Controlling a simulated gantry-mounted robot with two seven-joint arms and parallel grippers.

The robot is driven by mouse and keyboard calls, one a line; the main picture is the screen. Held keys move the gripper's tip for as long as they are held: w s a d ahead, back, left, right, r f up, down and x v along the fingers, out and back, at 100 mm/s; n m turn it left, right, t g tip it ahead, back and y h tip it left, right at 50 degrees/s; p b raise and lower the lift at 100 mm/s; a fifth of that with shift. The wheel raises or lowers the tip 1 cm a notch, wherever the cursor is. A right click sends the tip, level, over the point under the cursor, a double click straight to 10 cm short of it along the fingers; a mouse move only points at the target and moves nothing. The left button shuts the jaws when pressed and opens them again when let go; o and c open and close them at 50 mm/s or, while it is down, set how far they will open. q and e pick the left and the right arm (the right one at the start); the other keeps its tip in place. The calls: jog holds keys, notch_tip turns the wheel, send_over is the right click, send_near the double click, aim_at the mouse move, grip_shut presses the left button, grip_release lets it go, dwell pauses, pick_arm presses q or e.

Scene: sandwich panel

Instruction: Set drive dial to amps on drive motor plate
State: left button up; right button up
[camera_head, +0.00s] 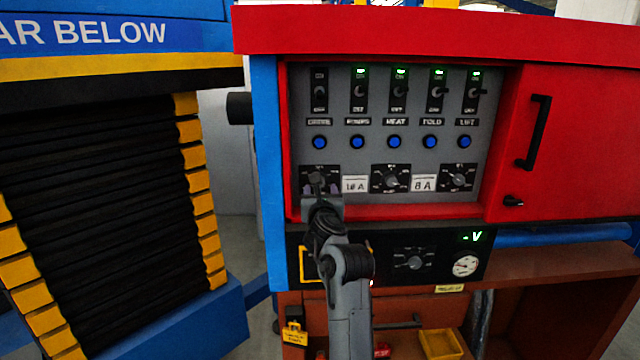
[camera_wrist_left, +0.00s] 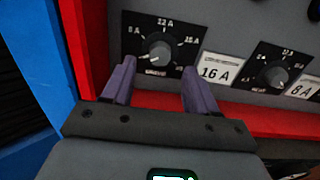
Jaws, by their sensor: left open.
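The drive dial (camera_wrist_left: 160,49) is a dark round knob on a black plate at the lower left of the grey panel. Its scale shows 8 A, 12 A and 16 A. Its pale mark appears to point left and slightly down, below the 8 A label. The white drive motor plate (camera_wrist_left: 218,72) to its right reads 16 A; it also shows in the head view (camera_head: 355,184). My left gripper (camera_wrist_left: 157,76) is open, its purple fingers just below the knob, one towards each side, with no contact visible. In the head view my left gripper (camera_head: 321,188) partly hides the dial.
Two similar dials (camera_head: 391,179) (camera_head: 458,177) sit to the right, with an 8 A plate (camera_head: 424,183) between them. Switches and blue buttons (camera_head: 395,142) are above. A red frame borders the panel, and a red door with a black handle (camera_head: 534,132) stands right.

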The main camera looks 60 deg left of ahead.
pick_arm(q)
jog(key=shift+p+x, duration=0.35)
jog(key=shift+x, duration=1.8)
jog(key=shift+c, duration=0.3)
jog(key=c, duration=1)
